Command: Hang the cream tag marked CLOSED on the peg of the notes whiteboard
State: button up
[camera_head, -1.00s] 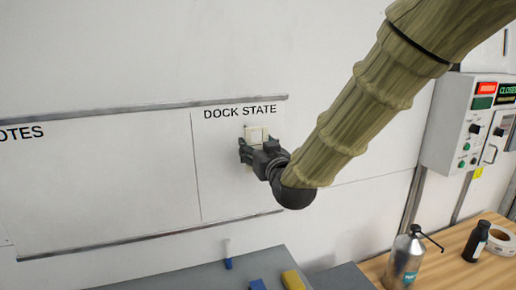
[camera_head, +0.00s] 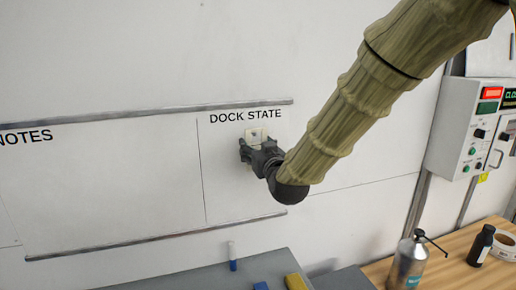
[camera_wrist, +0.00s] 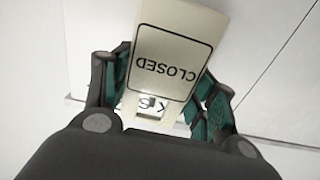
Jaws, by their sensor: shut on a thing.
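The cream tag (camera_wrist: 174,65) marked CLOSED fills the middle of the wrist view, its lettering upside down there. My gripper (camera_wrist: 164,78) is shut on it, with a green-padded finger on each side. In the head view the tag (camera_head: 258,134) shows above my gripper (camera_head: 254,151), just below the DOCK STATE heading of the notes whiteboard (camera_head: 110,185). A small dark spot shows near the tag's upper part. A small opening and pale square show near the tag's lower end in the wrist view. I cannot tell whether the peg is through the tag.
A grey surface (camera_head: 205,277) below the board holds a blue marker (camera_head: 233,262) and a yellow block (camera_head: 295,282). At right, a wooden bench holds a metal bottle (camera_head: 408,262), a black bottle (camera_head: 481,245) and a tape roll (camera_head: 507,246). A control box (camera_head: 465,130) is on the wall.

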jog(key=shift+w+a+r, duration=0.1)
jog(key=shift+w+a, duration=0.05)
jog(key=shift+w, duration=0.2)
jog(key=shift+w+a+f, duration=0.1)
jog(key=shift+w+f, duration=0.25)
jog(key=shift+w+a+f+b, duration=0.15)
jog(key=shift+w+b, duration=0.2)
jog(key=shift+b, duration=0.25)
jog(key=o, duration=1.1)
